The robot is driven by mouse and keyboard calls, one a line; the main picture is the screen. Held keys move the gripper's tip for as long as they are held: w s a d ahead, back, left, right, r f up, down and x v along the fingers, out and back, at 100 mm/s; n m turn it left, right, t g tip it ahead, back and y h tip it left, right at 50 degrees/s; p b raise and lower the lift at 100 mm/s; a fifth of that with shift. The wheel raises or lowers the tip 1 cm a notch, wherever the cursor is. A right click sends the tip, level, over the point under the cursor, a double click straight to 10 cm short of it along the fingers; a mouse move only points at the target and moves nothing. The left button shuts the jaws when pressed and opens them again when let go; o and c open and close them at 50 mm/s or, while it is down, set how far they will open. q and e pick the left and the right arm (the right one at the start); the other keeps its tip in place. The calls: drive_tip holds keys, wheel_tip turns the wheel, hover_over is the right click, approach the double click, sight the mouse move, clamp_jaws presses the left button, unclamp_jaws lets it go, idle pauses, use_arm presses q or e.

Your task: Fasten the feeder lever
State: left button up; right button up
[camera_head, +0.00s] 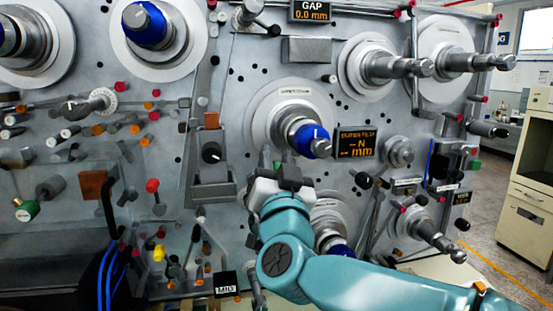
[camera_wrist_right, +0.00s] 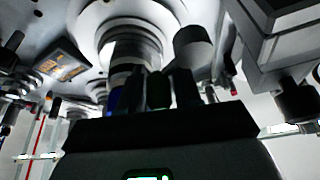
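My right gripper (camera_head: 281,168) is at the middle of the machine panel, just below and left of the spindle (camera_head: 295,125) with a blue end cap (camera_head: 313,142). Its dark fingers (camera_wrist_right: 158,90) also show in the right wrist view, pointing at the underside of a spindle (camera_wrist_right: 130,45). A grey cylindrical knob (camera_wrist_right: 192,45) is right beside the fingertips there. The fingers are dark and small, so I cannot tell whether they are apart or hold anything. I cannot single out the feeder lever with certainty. My left gripper is not in view.
A grey block with a black knob (camera_head: 211,153) stands left of my right gripper. A display (camera_head: 356,144) is right of the blue-capped spindle. Another spindle (camera_head: 328,215) is partly hidden behind my right arm. Several pegs and rollers crowd the panel; open floor shows at right.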

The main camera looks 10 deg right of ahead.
clamp_jaws()
drive_tip(key=shift+n, duration=0.3)
drive_tip(key=n+y, duration=0.1)
drive_tip(key=r+n+y, duration=0.1)
drive_tip(key=n, duration=0.1)
drive_tip(key=shift+a+n, duration=0.3)
drive_tip(key=shift+a, duration=0.1)
drive_tip(key=n+y, duration=0.1)
drive_tip(key=a+n+y+p, duration=0.1)
drive_tip(key=n, duration=0.1)
drive_tip(key=r+n+y, duration=0.1)
drive_tip(key=n, duration=0.1)
drive_tip(key=shift+a, duration=0.2)
drive_tip(key=n+y, duration=0.1)
drive_tip(key=n, duration=0.1)
drive_tip(key=a+n+y+p, duration=0.1)
drive_tip(key=n, duration=0.2)
drive_tip(key=shift+a+r+g, duration=0.15)
drive_tip(key=shift+a+g, duration=0.05)
drive_tip(key=shift+g, duration=0.1)
drive_tip(key=shift+a+n+g+y+p, duration=0.45)
drive_tip(key=shift+n+y+p, duration=0.2)
drive_tip(key=shift+n, duration=0.65)
drive_tip(key=shift+a, duration=0.1)
